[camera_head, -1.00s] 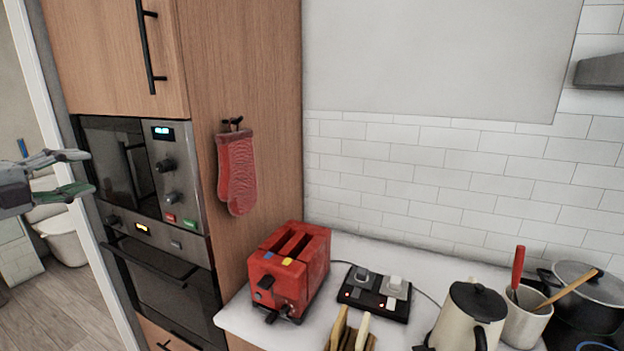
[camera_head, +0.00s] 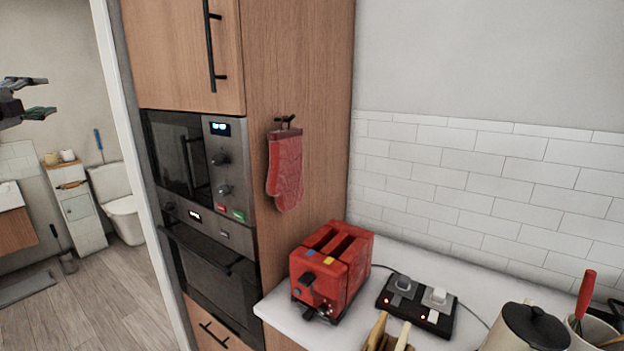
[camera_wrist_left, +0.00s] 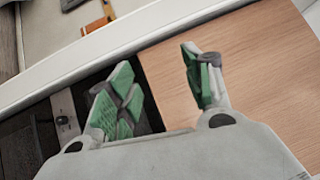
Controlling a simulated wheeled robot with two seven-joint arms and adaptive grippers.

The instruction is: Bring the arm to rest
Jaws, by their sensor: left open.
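My left gripper (camera_head: 42,97) is at the far left edge of the head view, in front of the bathroom doorway. Its fingers are apart and nothing is between them. In the left wrist view my left gripper (camera_wrist_left: 165,88) shows two green-padded fingers spread open, with a wooden cabinet panel (camera_wrist_left: 215,55) and a dark appliance front behind them. My right gripper is not in view.
A built-in microwave and oven (camera_head: 208,255) stand in a wooden cabinet (camera_head: 300,60) with a red oven mitt (camera_head: 286,172). The white counter holds a red toaster (camera_head: 330,275), a power strip (camera_head: 417,304) and a kettle (camera_head: 525,330). A toilet (camera_head: 122,210) shows beyond the doorway.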

